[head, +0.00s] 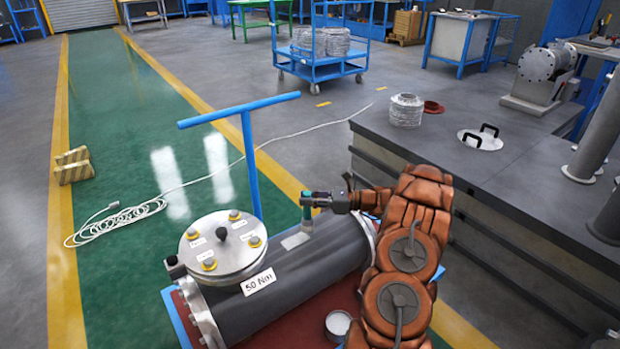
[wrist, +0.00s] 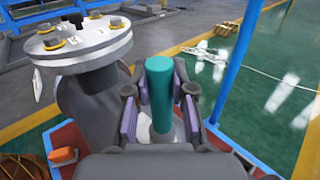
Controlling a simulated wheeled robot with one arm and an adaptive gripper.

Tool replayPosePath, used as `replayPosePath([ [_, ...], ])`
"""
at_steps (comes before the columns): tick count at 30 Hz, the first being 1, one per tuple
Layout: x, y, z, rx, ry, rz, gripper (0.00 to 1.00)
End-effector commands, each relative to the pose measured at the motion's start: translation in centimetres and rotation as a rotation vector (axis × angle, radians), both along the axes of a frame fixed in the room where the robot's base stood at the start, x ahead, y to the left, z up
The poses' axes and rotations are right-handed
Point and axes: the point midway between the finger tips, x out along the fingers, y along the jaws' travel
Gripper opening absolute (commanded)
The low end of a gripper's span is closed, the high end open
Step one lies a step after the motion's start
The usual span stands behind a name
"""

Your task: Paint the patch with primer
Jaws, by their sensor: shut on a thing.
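A grey flanged shell (head: 330,252) lies on a red-topped blue cart, with a bolted round lid (head: 222,245) on its upright nozzle. A pale grey patch (head: 293,241) shows on top of the shell, right of the lid. My gripper (head: 308,200) is shut on a green-handled tool, likely a brush (wrist: 160,95), held upright between both finger pads. Its lower end is at the patch's right edge in the head view; I cannot tell whether it touches. The bristles are hidden in the wrist view. An open tin (head: 338,323) with pale contents stands on the cart in front of the shell.
A blue T-shaped handle (head: 248,150) rises behind the lid. A coiled white cable (head: 125,218) lies on the green floor.

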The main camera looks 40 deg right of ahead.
Motion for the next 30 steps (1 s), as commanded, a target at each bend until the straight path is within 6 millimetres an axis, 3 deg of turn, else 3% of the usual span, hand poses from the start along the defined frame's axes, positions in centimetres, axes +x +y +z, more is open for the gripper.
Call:
replayPosePath([
  [18,0.2,0.5,5.6,0.001,0.001,0.009,0.00],
  [30,0.2,0.5,5.8,0.001,0.001,0.008,0.00],
])
